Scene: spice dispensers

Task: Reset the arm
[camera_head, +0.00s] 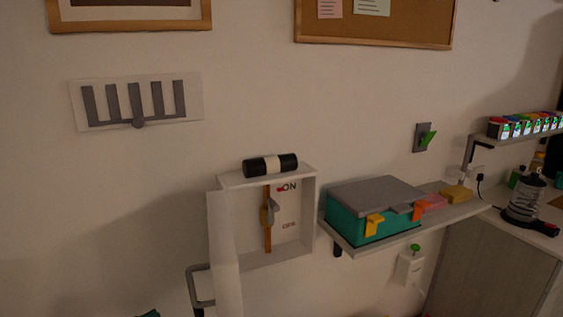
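Neither of my grippers shows in the head view, and I see no clear part of either arm. A small dark teal piece (150,313) shows at the bottom edge, left of the middle; I cannot tell what it is. A white wall box (309,215) stands with its door (224,250) swung open and a grey handle (200,303) on the door's left. Inside are a grey lever (273,210) on an orange-brown strip and the marks ON and OFF.
A black and white cylinder (270,165) lies on top of the box. A wall shelf (440,217) holds a teal case (345,222) with a grey lid and orange and yellow latches. A spice rack (522,127) hangs at right above a counter.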

